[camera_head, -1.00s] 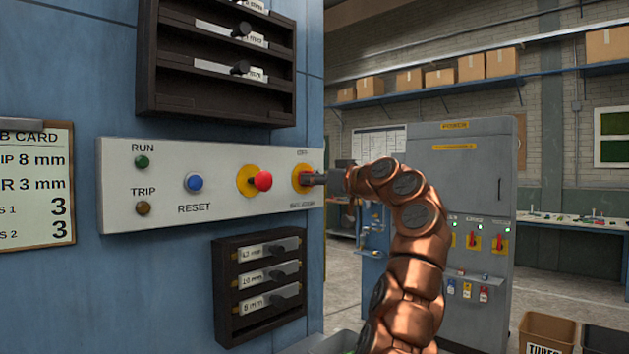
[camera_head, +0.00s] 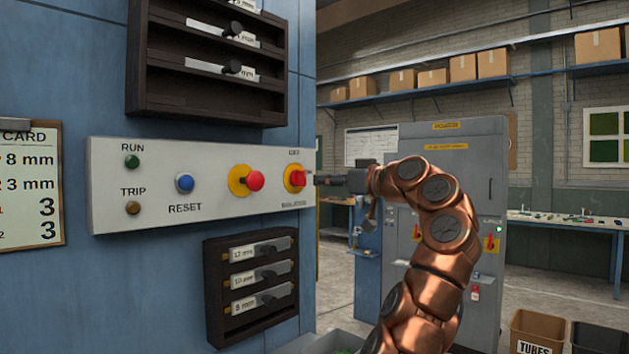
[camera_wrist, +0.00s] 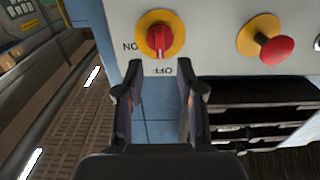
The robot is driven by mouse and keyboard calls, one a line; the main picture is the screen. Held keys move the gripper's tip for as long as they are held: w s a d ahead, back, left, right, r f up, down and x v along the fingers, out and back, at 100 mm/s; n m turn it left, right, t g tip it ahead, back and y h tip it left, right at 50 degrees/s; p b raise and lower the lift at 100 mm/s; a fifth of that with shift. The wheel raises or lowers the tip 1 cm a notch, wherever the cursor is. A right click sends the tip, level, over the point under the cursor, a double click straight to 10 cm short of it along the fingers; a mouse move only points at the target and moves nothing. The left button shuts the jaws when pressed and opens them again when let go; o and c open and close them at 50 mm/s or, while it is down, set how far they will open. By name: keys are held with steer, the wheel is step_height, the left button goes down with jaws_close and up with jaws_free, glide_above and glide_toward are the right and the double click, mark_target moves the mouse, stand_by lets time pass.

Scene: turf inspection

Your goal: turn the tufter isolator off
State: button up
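The isolator (camera_head: 297,179) is a red rotary knob on a yellow disc at the right end of the white control panel. In the wrist view the isolator (camera_wrist: 159,39) is seen upside down, with ON at its left and OFF below. Its red handle stands in line with the OFF label, and a small pale mark shows at the handle's OFF end. My gripper (camera_head: 322,180) is just right of the knob in the head view, apart from it. In the wrist view my gripper (camera_wrist: 157,75) is open, with nothing between its fingers.
A red mushroom button (camera_head: 255,180) sits beside the isolator, then a blue RESET button (camera_head: 185,183). Dark racks (camera_head: 250,285) stick out below and above the panel. A grey cabinet (camera_head: 455,180) stands behind my arm.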

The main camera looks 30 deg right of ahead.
steer(key=shift+v, duration=2.2)
